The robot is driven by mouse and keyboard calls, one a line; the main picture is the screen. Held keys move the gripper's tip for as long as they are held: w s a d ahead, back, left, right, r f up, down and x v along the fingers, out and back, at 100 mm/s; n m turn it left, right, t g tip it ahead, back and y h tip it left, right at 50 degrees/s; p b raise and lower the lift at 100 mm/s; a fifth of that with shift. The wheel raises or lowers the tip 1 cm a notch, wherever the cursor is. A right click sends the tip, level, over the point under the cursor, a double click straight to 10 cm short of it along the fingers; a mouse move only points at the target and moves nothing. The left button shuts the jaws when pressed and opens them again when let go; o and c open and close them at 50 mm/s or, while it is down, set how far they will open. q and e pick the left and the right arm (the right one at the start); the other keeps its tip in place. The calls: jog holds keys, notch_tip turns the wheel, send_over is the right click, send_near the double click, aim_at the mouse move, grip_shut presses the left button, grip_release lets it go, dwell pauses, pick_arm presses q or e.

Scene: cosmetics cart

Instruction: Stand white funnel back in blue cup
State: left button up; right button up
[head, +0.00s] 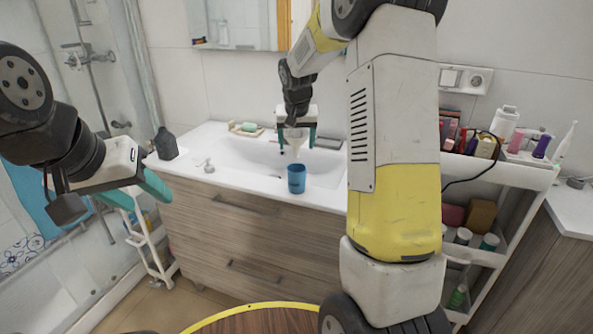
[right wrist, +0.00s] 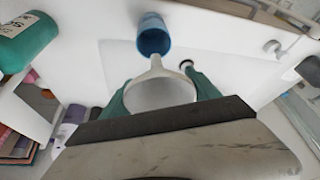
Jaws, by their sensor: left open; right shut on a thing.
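The blue cup (head: 296,181) stands upright on the front rim of the white sink counter. My right gripper (head: 296,138) is shut on the white funnel (head: 294,147) and holds it above the cup, stem pointing down. In the right wrist view, the funnel (right wrist: 160,92) sits between the green fingers (right wrist: 160,95), its narrow stem pointing toward the blue cup (right wrist: 154,38). The stem tip appears close to the cup's rim; I cannot tell the exact gap. My left gripper (head: 108,198) is open and empty at the left, away from the counter.
A soap dish with green soap (head: 248,128) sits at the back left of the counter (head: 215,178). A dark bottle (head: 166,144) stands at its left end. A white cart (head: 520,172) with cosmetics is at right.

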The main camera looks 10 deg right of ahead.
aim_at(297, 140)
notch_tip(297, 140, down, 9)
jog(key=shift+f, duration=0.1)
dwell(0.3)
jog(key=shift+f, duration=0.15)
jog(key=o, duration=1.3)
jog(key=v, duration=1.1)
jog(key=shift+a+r, duration=0.1)
jog(key=shift+r, duration=0.3)
jog(key=s+r+n+y, duration=0.1)
jog(key=s+r, duration=0.7)
jog(key=s, duration=0.4)
jog(key=s+a, duration=0.1)
jog(key=s, duration=0.5)
jog(key=s+a+n+t+y, duration=0.1)
jog(key=s, duration=0.5)
jog(key=s+a+n+y, duration=0.1)
jog(key=s+a, duration=0.1)
jog(key=s, duration=0.4)
jog(key=shift+r+t, duration=0.3)
jog(key=shift+r, duration=0.05)
